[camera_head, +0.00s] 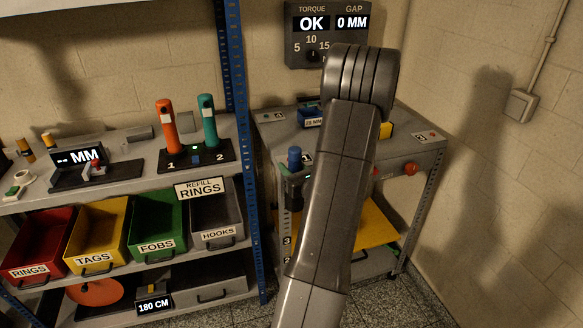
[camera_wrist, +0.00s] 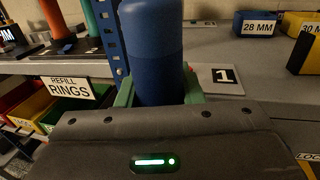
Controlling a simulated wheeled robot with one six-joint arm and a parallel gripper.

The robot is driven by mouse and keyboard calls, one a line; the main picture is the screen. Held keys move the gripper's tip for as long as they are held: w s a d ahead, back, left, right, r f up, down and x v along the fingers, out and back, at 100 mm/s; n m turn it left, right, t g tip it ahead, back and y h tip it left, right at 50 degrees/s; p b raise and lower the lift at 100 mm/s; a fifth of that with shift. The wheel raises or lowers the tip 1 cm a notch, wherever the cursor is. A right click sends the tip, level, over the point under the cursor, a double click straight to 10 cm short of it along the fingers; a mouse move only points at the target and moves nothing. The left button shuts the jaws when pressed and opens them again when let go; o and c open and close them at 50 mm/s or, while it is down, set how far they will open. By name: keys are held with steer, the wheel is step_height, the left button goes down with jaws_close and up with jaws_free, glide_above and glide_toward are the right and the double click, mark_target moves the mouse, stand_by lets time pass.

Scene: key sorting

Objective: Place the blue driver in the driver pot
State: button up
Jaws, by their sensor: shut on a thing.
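The blue driver (camera_head: 294,158) stands upright in my gripper (camera_head: 294,172), beside the front left corner of the right-hand bench. In the wrist view the blue driver (camera_wrist: 152,45) fills the middle, with green fingers of my gripper (camera_wrist: 158,90) on both sides of it. Its lower end is hidden behind my gripper body. A plate marked 1 (camera_wrist: 224,78) lies on the bench just right of the driver. I cannot pick out the driver pot for certain in either view.
A blue rack post (camera_head: 236,80) stands left of the bench. Orange (camera_head: 165,128) and teal (camera_head: 208,121) handles stand on a black base on the left bench. A blue 28 MM bin (camera_wrist: 256,24) is farther back. My arm hides much of the right bench.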

steer(key=shift+f, duration=0.15)
steer(key=o, duration=1)
steer(key=shift+c, duration=0.2)
steer(key=shift+r, duration=0.2)
steer(key=b+v, duration=0.1)
steer(key=v, duration=1.1)
